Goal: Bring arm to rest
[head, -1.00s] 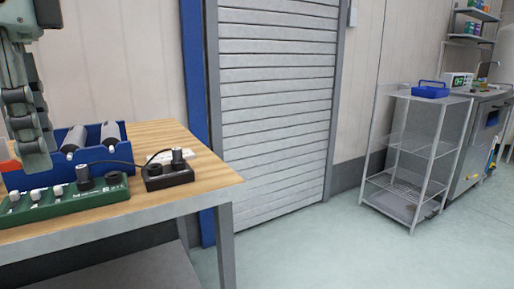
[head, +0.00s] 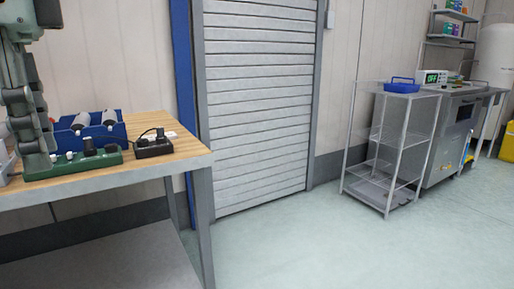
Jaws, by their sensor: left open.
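My left gripper (head: 32,150) hangs down at the left edge of the head view, its jaws open. Its grey-green finger links overlap the left end of the green block (head: 98,162) and the blue bin (head: 120,132) in the picture. Whether it touches them I cannot tell. I see nothing held between its fingers, though part of it is cut off by the frame edge. My right gripper is out of view.
The wooden-topped table (head: 160,165) holds the bin with grey cylinders and a small black box (head: 152,149). A roller shutter (head: 260,100) stands behind. A wire shelf cart (head: 408,100) carries a blue tray (head: 402,86). The floor (head: 300,240) between is clear.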

